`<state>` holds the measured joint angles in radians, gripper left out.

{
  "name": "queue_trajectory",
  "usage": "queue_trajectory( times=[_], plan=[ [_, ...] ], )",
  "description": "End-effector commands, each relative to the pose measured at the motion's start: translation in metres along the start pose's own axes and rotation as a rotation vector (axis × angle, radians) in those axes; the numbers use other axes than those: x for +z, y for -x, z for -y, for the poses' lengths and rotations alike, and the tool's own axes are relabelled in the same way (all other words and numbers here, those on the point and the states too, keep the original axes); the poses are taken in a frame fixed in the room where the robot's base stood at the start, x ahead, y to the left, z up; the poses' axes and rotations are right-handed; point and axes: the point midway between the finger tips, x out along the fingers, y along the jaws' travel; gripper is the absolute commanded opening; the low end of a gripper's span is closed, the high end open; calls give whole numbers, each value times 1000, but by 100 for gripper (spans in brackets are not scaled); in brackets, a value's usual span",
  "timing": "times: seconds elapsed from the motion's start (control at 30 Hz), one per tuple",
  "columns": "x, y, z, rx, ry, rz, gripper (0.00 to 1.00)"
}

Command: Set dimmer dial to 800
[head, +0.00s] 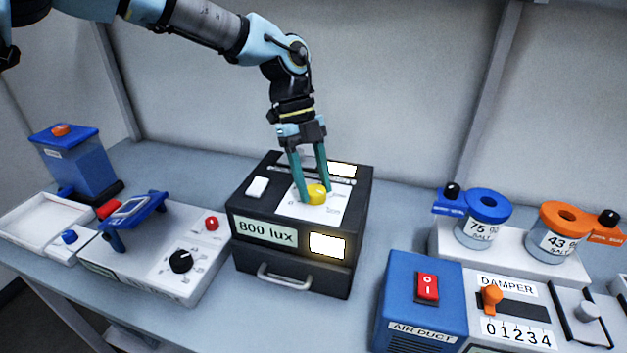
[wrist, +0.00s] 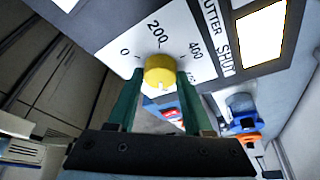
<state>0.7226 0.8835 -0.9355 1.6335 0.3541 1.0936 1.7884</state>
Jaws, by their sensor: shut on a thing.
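The yellow dimmer dial (head: 317,194) sits on a white scale plate (head: 294,209) on top of a black box (head: 244,217). My gripper (head: 312,192) reaches down from above with its green fingers closed on the dial's sides. In the wrist view the dial (wrist: 160,72) lies between the fingertips. The marks 0, 200 and 400 show around it; the rest of the scale is hidden or unreadable. A small mark on the dial faces the lower edge of the wrist view. A panel (head: 265,231) on the box front reads "800 lux", beside a lit window (head: 327,244).
A white switch (head: 257,187) and a lit shutter window (head: 341,169) are on the box top. A white device with a black knob (head: 181,261) stands left. The blue air duct box (head: 424,305), damper slider (head: 492,297) and salt jars (head: 484,232) stand right.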

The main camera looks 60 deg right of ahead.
Motion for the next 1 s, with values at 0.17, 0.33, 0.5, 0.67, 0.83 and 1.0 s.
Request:
queue_trajectory(
  times=[0.17, 0.33, 0.5, 0.67, 0.83, 1.0],
  plan=[
    [1, -1, -1, 7, -12, 1, 0],
    [1, -1, -1, 7, -12, 1, 0],
    [1, -1, -1, 7, -11, 1, 55],
    [1, -1, 0, 6, -11, 1, 73],
    [0, 0, 0, 5, -11, 0, 81],
    [0, 1, 0, 4, -10, 1, 81]
  ],
)
